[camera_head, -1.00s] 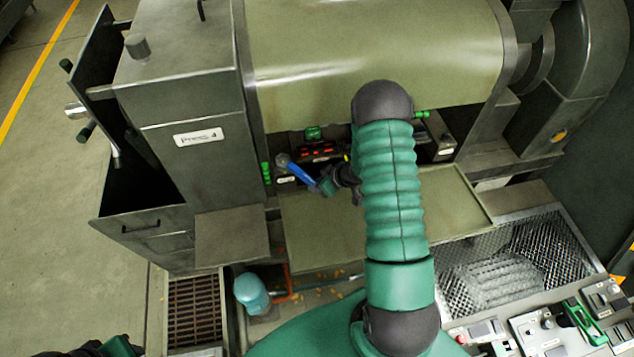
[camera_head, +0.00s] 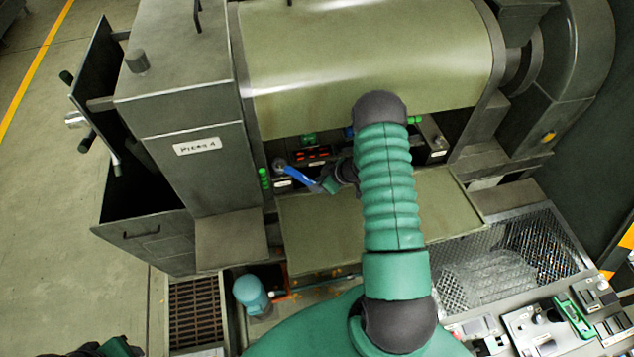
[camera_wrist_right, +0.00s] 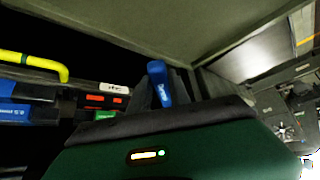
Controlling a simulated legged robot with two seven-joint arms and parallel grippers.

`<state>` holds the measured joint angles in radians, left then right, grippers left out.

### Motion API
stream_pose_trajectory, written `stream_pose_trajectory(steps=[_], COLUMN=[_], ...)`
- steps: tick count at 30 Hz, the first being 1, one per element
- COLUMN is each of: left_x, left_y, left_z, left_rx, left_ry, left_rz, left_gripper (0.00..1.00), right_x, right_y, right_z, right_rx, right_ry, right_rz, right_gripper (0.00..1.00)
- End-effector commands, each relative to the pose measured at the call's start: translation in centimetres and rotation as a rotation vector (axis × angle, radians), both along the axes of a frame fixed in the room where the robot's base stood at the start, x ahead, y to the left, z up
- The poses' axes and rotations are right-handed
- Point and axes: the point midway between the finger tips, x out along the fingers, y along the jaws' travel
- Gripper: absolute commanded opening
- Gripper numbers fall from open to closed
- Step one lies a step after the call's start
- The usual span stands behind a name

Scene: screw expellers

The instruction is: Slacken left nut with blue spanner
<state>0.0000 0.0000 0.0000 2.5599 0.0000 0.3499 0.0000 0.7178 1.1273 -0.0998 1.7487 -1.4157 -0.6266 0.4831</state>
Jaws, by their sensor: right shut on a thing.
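The blue spanner (camera_head: 301,177) slants up and left from my right gripper (camera_head: 328,186) in the head view. Its grey head (camera_head: 280,164) is at the left end of the recessed panel under the big drum. The left nut is not clear; the spanner head covers that spot, and I cannot tell whether it sits around the nut. My right gripper is shut on the spanner's handle. In the right wrist view the blue handle (camera_wrist_right: 159,84) stands up between the dark fingers. My left gripper (camera_head: 118,347) shows only partly at the bottom left edge; its jaws are unclear.
A red-lit display (camera_head: 312,154) and green fittings (camera_head: 265,179) are close to the spanner. A flat olive tray (camera_head: 335,240) lies below. A yellow bent handle (camera_wrist_right: 35,61) and blue blocks (camera_wrist_right: 28,116) show in the wrist view. The press housing (camera_head: 190,170) stands at left.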

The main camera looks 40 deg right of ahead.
Motion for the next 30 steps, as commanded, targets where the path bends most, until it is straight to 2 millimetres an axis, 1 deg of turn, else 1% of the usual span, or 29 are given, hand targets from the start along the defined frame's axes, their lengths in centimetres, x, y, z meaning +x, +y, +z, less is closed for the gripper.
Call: stream_pose_trajectory(steps=[6, 12, 18, 27, 30], left_x=[0.0, 0.0, 0.0, 0.0, 0.0], left_y=[0.0, 0.0, 0.0, 0.0, 0.0], left_z=[0.0, 1.2, 1.0, 0.9, 0.6], left_rx=[0.000, 0.000, 0.000, 0.000, 0.000], left_ry=[0.000, 0.000, 0.000, 0.000, 0.000], left_rz=[0.000, 0.000, 0.000, 0.000, 0.000], left_gripper=[0.36, 0.36, 0.36, 0.36, 0.36], right_x=[0.0, 0.4, 0.7, 0.7, 0.9], right_y=[-0.1, -1.1, -2.0, -2.1, -2.4], right_z=[0.1, 0.3, 0.0, 0.0, -0.1], right_rx=[-0.001, -0.002, -0.002, -0.001, -0.003], right_ry=[-0.001, -0.002, -0.002, -0.002, -0.004], right_rz=[0.002, 0.070, 0.134, 0.141, 0.166], right_gripper=[0.00, 0.00, 0.00, 0.00, 0.00])
